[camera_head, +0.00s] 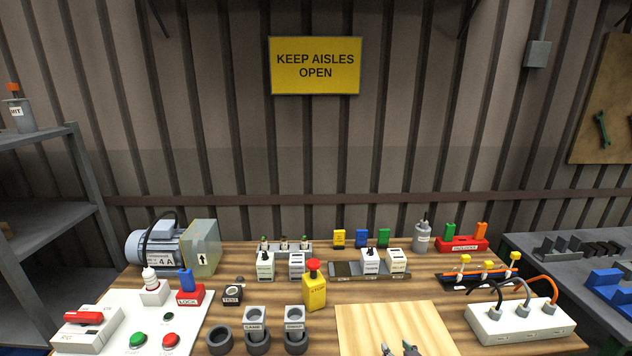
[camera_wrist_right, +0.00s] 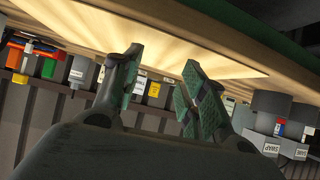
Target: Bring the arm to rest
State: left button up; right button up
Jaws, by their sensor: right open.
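My right gripper (camera_head: 398,350) shows only its fingertips at the bottom edge of the head view, over the pale wooden board (camera_head: 370,325). In the right wrist view the two green-padded fingers of this gripper (camera_wrist_right: 165,85) stand apart with nothing between them. The board (camera_wrist_right: 215,50) shows bright beyond them. The rest of the right arm is hidden below the head view. My left gripper is in neither view.
The workbench (camera_head: 425,290) is crowded: a yellow stop box (camera_head: 314,288), grey cups (camera_head: 257,342), a white control panel (camera_head: 140,318) at left, a socket strip (camera_head: 520,322) at right, and a rail (camera_head: 345,269) with modules behind. The board's top looks bare.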

jog(key=shift+s+f+g, duration=1.05)
jog(key=shift+s+g, duration=2.85)
jog(key=shift+s, duration=5.8)
jog(key=s+d+f+g, duration=0.1)
jog(key=s+f, duration=0.2)
jog(key=f, duration=3.1)
jog(key=s+d+f, duration=0.2)
jog(key=s+f, duration=0.7)
jog(key=s, duration=0.2)
jog(key=s+d+f+n+g+h, duration=0.1)
jog(key=s+d+f, duration=0.1)
jog(key=s+f, duration=0.7)
jog(key=shift+s+f+g, duration=0.3)
jog(key=shift+s, duration=0.65)
